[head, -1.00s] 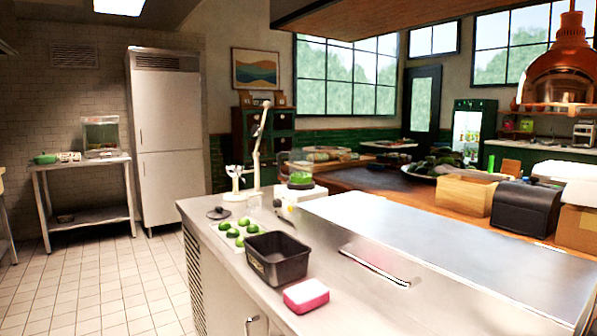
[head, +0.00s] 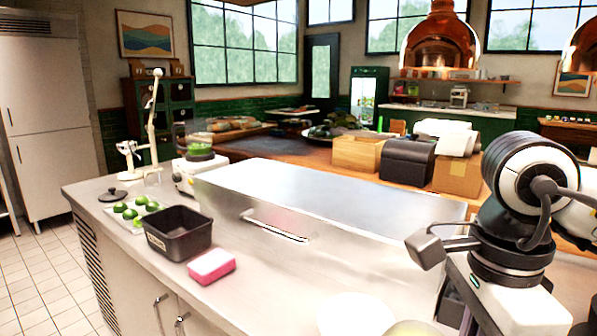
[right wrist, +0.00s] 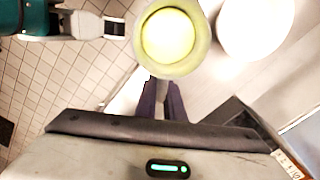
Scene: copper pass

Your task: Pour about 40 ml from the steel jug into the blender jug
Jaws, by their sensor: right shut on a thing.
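The steel jug (right wrist: 168,36) shows from above in the right wrist view as a round rim with pale yellow-green contents. My right gripper (right wrist: 163,92) is shut on its near side. In the head view, only a yellowish rounded top (head: 412,328), probably the same jug, shows at the bottom edge below my right arm. The blender jug (head: 200,148) appears to be the clear vessel with green contents on a white base, at the counter's far left part, well away from my right gripper.
A white round plate or bowl (head: 355,314) lies near the jug. A raised steel cover (head: 330,198) fills the counter's middle. A black bin (head: 178,236), pink sponge (head: 211,266), limes (head: 130,213) and dark lid (head: 113,195) stand left. Boxes (head: 358,153) stand behind.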

